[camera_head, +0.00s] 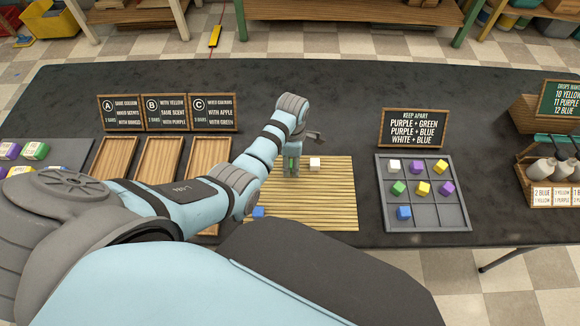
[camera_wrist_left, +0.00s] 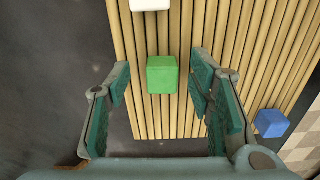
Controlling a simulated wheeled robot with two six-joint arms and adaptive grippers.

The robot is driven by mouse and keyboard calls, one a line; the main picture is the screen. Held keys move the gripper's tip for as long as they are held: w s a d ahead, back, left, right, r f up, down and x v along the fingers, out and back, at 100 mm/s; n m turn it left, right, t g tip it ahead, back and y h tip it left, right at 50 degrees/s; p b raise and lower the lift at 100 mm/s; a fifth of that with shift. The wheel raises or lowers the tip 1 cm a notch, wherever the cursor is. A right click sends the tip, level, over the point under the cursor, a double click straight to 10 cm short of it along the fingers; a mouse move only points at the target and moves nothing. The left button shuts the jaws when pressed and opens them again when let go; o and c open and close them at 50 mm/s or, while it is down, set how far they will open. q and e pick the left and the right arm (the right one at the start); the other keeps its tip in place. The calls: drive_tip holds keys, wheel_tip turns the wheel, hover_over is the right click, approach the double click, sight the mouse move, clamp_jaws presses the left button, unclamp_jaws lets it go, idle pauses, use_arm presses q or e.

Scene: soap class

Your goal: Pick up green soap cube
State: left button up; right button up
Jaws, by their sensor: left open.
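The green soap cube (camera_wrist_left: 162,74) lies on the slatted wooden mat and shows in the left wrist view, ahead of the open fingers and roughly centred between them. My left gripper (camera_wrist_left: 160,88) is open and empty, with a gap on either side of the cube. In the head view my left gripper (camera_head: 291,165) points down over the slatted mat (camera_head: 325,205). There the cube is largely hidden by the gripper. My right gripper is not in view.
A white cube (camera_head: 315,163) is close to the right of the gripper. A blue cube (camera_head: 258,212) lies at the mat's front left. A grey sectioned tray (camera_head: 425,213) with several coloured cubes stands to the right. Wooden trays (camera_head: 160,160) stand to the left.

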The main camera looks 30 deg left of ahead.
use_arm(q)
drive_tip(key=shift+f, duration=0.7)
drive_tip(key=shift+s+r, duration=0.15)
drive_tip(key=c, duration=1)
drive_tip(key=shift+r, duration=0.1)
